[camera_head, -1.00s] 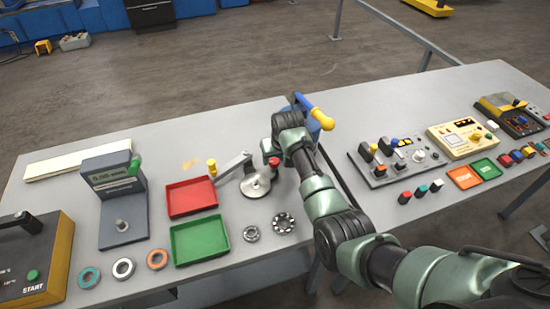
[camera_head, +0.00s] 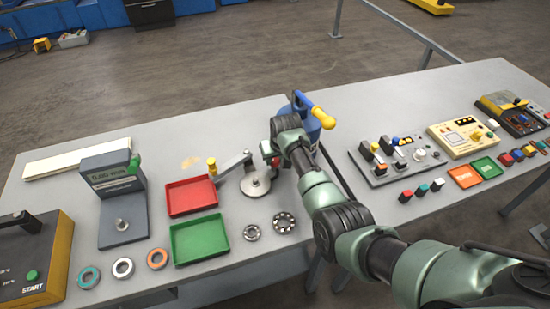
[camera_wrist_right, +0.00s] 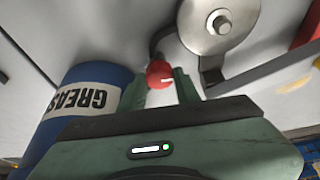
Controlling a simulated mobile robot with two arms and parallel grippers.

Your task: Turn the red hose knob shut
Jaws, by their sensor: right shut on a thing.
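In the head view a bit of the red knob (camera_head: 275,161) shows under my right gripper, just right of the disc (camera_head: 256,183); the fingers are mostly hidden by the wrist there. My left gripper is in no view.
A blue grease can (camera_wrist_right: 85,105) stands close left of my right gripper; in the head view the yellow-handled blue pump (camera_head: 315,115) is behind my wrist. A metal lever arm (camera_head: 234,164) reaches left from the disc. Red (camera_head: 190,196) and green (camera_head: 200,239) trays lie further left.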

